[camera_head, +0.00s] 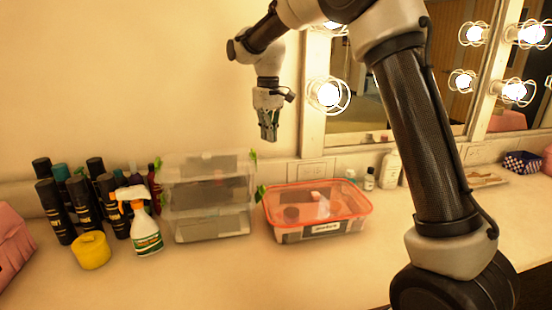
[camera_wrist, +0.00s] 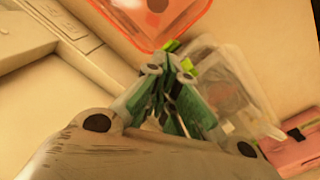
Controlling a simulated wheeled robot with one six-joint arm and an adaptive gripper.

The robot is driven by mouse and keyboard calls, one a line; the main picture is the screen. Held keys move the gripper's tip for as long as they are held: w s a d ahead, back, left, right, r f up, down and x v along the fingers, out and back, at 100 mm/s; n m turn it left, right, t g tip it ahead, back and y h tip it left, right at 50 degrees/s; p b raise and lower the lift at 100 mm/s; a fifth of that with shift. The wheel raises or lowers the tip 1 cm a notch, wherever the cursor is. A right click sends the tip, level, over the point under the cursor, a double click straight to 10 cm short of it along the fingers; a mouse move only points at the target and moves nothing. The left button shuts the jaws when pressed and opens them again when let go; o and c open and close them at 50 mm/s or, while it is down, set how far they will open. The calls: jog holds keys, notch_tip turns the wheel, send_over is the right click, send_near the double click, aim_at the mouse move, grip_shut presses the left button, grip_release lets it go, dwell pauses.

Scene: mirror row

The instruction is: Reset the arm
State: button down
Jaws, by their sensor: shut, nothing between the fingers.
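My gripper (camera_head: 269,134) hangs pointing down from my raised arm, above the back of the counter near the wall. Its fingers are shut with nothing between them. It is in the air above the gap between the stacked clear containers (camera_head: 208,195) and the red-lidded box (camera_head: 318,211). In the wrist view my gripper (camera_wrist: 177,66) shows its green-grey fingers close together. Beyond the fingertips, the red-rimmed box (camera_wrist: 152,22) shows at the top and a clear container (camera_wrist: 235,85) to the right.
Several dark bottles (camera_head: 60,212), a white spray bottle (camera_head: 146,231) and a yellow tub (camera_head: 92,250) stand at the left. Small bottles (camera_head: 390,168) stand behind my arm by the lit mirror (camera_head: 400,100). The front of the counter (camera_head: 260,280) is clear.

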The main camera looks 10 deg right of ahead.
jog(key=s+d+r+m+t, duration=0.1)
jog(key=s+d+m, duration=0.1)
jog(key=s+d, duration=0.5)
jog(key=s+d+r+m+t, duration=0.1)
jog(key=s+d, duration=0.5)
jog(key=s, duration=1.1)
jog(key=s+d+m+t, duration=0.2)
jog(key=s+d, duration=0.5)
jog(key=s, duration=0.5)
jog(key=shift+d+r+m, duration=0.35)
jog(key=shift+r+m, duration=0.05)
jog(key=shift+m, duration=0.1)
